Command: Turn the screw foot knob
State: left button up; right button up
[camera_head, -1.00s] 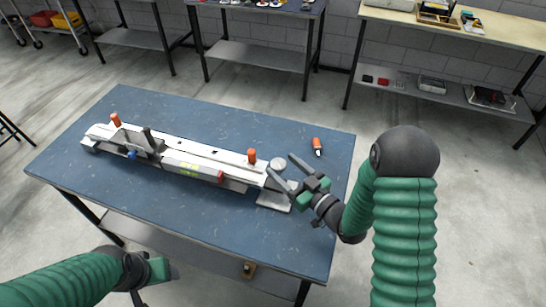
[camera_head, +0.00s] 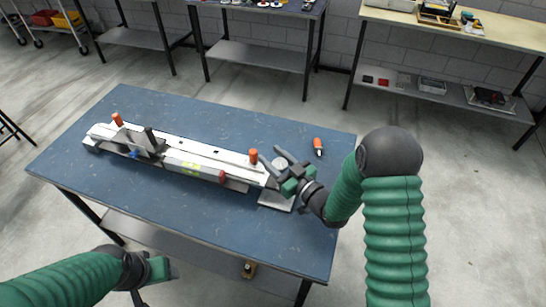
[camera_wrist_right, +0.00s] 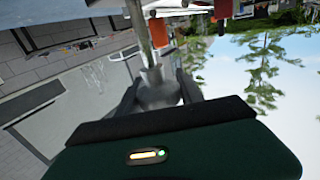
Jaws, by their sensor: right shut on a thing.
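A long pale metal rail fixture (camera_head: 200,152) lies across the blue table. The round grey screw foot knob (camera_head: 280,162) is at the fixture's right end. My right gripper (camera_head: 271,155) is there, with one finger on each side of the knob, shut on it. In the right wrist view the grey knob (camera_wrist_right: 157,92) sits between the dark fingers, with a metal rod running up from it. The fingers partly hide the knob. My left gripper (camera_head: 155,272) is below the table's front edge, away from the fixture, and its jaw state is unclear.
An orange-handled tool (camera_head: 318,146) lies on the blue table (camera_head: 120,190), right of the fixture. Orange handles (camera_head: 253,155) stand up from the fixture. The table is bare in front of it. Other workbenches (camera_head: 460,30) stand at the back.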

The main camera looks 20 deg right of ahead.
jog(key=shift+c, duration=0.7)
jog(key=m+h+b, duration=0.1)
jog(key=h, duration=0.1)
jog(key=d+m+t+h+b, duration=0.1)
jog(key=m+h, duration=0.1)
jog(key=h, duration=0.1)
jog(key=shift+w+r+m+t+h, duration=0.1)
jog(key=shift+w+m+t+h, duration=0.05)
jog(key=shift+m+t+h, duration=0.15)
jog(key=o, duration=1.3)
jog(key=shift+o, duration=0.2)
